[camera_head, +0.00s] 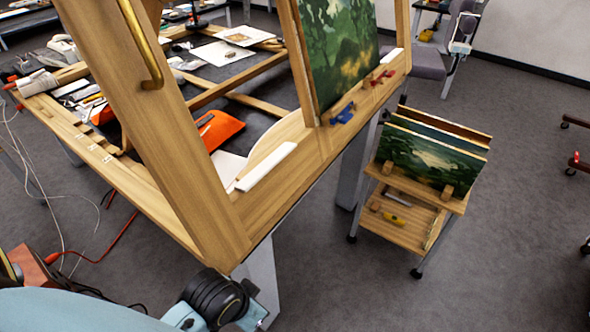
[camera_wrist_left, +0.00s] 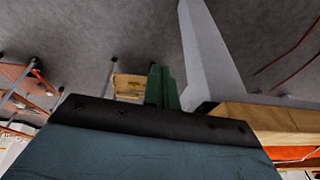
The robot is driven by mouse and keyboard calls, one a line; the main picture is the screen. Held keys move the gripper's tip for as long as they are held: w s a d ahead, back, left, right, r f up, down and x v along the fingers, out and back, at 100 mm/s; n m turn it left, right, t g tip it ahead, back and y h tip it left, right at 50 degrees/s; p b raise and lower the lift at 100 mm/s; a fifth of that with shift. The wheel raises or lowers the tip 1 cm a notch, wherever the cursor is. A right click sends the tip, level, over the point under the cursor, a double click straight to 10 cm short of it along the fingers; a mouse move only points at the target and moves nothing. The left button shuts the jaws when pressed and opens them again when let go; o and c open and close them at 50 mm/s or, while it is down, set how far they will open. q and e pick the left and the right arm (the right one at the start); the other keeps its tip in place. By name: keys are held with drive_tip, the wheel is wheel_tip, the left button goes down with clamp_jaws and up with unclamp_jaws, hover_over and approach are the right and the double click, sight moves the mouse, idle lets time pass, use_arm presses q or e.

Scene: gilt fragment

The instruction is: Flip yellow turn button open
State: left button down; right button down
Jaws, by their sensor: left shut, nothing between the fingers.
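No yellow turn button can be made out for certain. A blue turn button (camera_head: 343,113) and a red turn button (camera_head: 381,78) sit on the wooden frame ledge along the lower edge of a green landscape painting (camera_head: 340,45). In the left wrist view my left gripper (camera_wrist_left: 161,72) shows as dark green fingers pressed together, shut and empty, apart from any turn button. In the head view only part of my left arm shows at the bottom left; its fingers are hidden. My right gripper is in neither view.
A wooden post (camera_head: 180,130) with a brass handle (camera_head: 149,45) stands at the near left. A wooden cart (camera_head: 415,190) holds paintings, with a small yellow object (camera_head: 397,218) on its lower shelf. A white bar (camera_head: 266,167) lies on the ledge.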

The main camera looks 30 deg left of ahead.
use_arm(q)
drive_tip(key=w+a+r+m+t+y, duration=0.1)
drive_tip(key=w+a+r+m+t, duration=0.3)
drive_tip(key=w+r, duration=0.85)
drive_tip(key=w+r+m+t+y, duration=0.1)
drive_tip(key=w+r+t, duration=0.75)
drive_tip(key=r, duration=0.75)
drive_tip(key=w+a+r+m+t+y, duration=0.1)
drive_tip(key=w+r+t+y, duration=0.1)
drive_tip(key=r, duration=1)
drive_tip(key=w+a+r+m+t+y, duration=0.1)
drive_tip(key=w+r+m+t+y, duration=0.1)
drive_tip(key=r, duration=0.9)
drive_tip(key=shift+w+a+r+t, duration=0.2)
drive_tip(key=shift+w+r+t, duration=0.15)
drive_tip(key=shift+w+t, duration=0.55)
drive_tip(key=shift+w+g, duration=0.2)
drive_tip(key=shift+g, duration=0.05)
drive_tip(key=shift+r, duration=0.1)
